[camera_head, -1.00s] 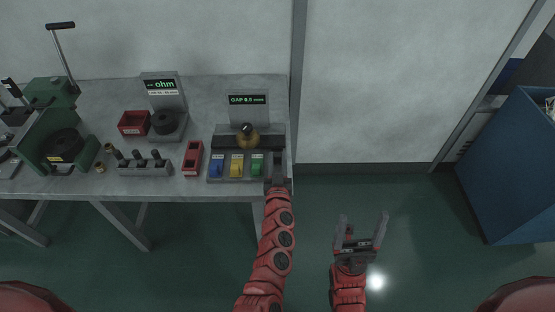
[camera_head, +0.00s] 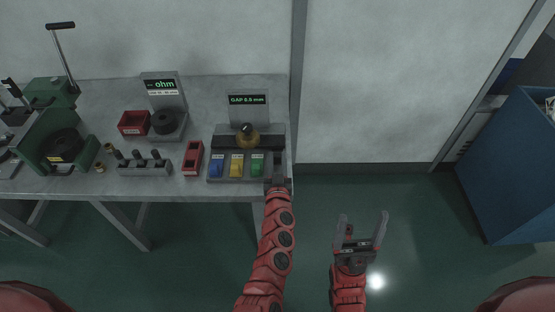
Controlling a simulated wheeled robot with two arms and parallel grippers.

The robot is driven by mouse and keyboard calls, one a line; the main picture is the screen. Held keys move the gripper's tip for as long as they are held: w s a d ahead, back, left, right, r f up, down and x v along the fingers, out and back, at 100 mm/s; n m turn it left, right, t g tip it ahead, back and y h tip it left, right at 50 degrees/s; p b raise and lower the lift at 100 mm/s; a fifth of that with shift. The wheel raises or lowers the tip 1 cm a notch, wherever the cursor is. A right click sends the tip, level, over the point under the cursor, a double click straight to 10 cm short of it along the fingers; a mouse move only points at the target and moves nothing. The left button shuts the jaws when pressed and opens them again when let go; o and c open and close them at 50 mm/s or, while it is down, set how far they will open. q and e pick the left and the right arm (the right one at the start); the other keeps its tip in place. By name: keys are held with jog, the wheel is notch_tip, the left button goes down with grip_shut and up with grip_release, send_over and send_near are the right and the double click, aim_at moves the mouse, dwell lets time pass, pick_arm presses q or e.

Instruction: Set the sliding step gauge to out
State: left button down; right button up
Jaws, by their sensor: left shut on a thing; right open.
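The gauge station (camera_head: 222,130) stands at the right end of the grey bench, with a small screen (camera_head: 248,99) that reads "GAP 0.5 mm". A brass piece with a black knob (camera_head: 247,137) sits on its dark bar. Blue (camera_head: 215,167), yellow (camera_head: 237,166) and green (camera_head: 257,166) blocks sit along its front. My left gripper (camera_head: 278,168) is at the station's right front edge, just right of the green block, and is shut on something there. What it holds is hidden by the gripper. My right gripper (camera_head: 362,228) is open and empty above the floor, right of the bench.
Left of the station are a red slotted holder (camera_head: 192,158), a rack of dark pegs (camera_head: 145,169), an ohm meter (camera_head: 164,100), a red bin (camera_head: 134,123) and a green lever press (camera_head: 50,95). A blue crate (camera_head: 512,160) stands at the far right. The floor between is clear.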

pick_arm(q)
jog(key=s+p, duration=0.1)
jog(key=s, duration=0.3)
jog(key=shift+s, duration=0.4)
jog(key=shift+f, duration=0.1)
jog(key=c, duration=0.6)
grip_release()
jog(key=shift+s, duration=0.15)
